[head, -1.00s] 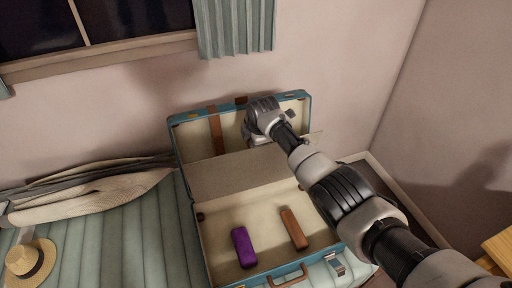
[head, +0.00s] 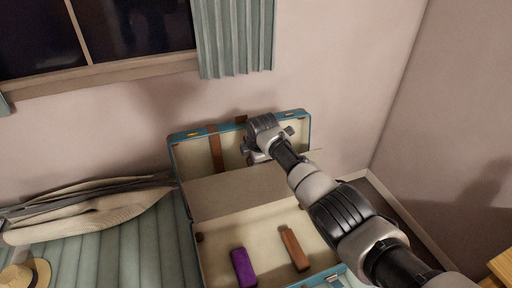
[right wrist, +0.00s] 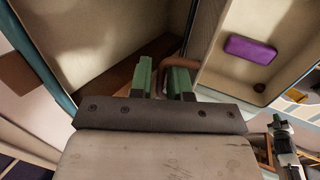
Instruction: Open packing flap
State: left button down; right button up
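An open blue suitcase (head: 201,250) lies on the bench with its lid (head: 190,155) raised against the wall. A beige packing flap (head: 235,190) stands raised at a slant between lid and base. My right gripper (head: 262,150) is at the flap's upper edge, in front of the lid; the arm hides part of both. In the right wrist view, the green fingers (right wrist: 163,80) stand a little apart around a brown pull loop (right wrist: 159,66) and appear shut on it. The flap shows nearly edge-on beyond them.
A purple case (head: 243,267) and a brown case (head: 295,249) lie in the suitcase base. A straw hat (head: 38,272) and folded clothes (head: 85,217) are at the left. A wooden surface (head: 499,264) is at the lower right. Walls close in behind and to the right.

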jog(key=v, duration=1)
jog(key=shift+s+r, duration=0.2)
